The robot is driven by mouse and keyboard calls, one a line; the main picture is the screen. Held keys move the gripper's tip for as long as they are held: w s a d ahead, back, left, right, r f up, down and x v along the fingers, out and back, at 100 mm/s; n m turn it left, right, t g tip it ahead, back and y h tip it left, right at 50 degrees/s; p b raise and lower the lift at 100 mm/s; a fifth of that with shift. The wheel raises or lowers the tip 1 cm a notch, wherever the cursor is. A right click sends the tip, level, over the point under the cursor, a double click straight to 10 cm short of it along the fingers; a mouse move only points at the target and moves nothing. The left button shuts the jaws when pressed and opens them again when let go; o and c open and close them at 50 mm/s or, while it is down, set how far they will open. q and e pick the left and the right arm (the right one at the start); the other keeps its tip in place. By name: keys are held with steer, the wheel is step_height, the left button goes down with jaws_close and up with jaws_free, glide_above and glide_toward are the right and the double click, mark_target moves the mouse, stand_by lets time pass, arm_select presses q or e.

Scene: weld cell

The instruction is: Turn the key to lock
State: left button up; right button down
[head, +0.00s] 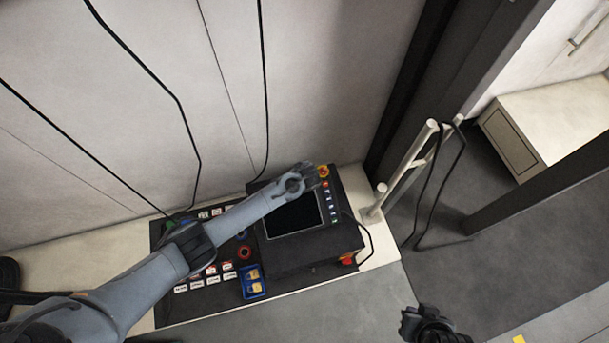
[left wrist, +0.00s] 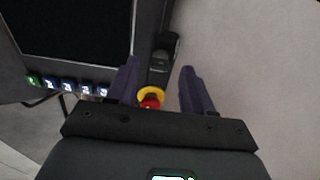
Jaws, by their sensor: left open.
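A dark control box with a black screen (head: 293,216) stands on the console. A red and yellow emergency stop button (head: 323,171) is at its upper corner; it also shows in the left wrist view (left wrist: 150,99). My left gripper (head: 308,172) is over that corner. In the left wrist view its fingers (left wrist: 160,68) are open, on either side of the button and a small dark raised part (left wrist: 163,50). Whether that part is the key or its switch I cannot tell. No key is clearly visible. My right gripper (head: 425,322) is at the bottom edge, away from the console.
A row of small coloured buttons (left wrist: 68,86) runs beside the screen. The console (head: 180,312) has labelled buttons and a blue tray (head: 253,285) with yellow padlock-like items. Cables hang by the wall. A pale post frame (head: 408,165) stands to the right of the console.

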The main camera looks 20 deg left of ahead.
arm_select(q)
steer(key=p+v, duration=0.3)
steer(key=v, duration=0.6)
steer(key=shift+s+r, duration=0.25)
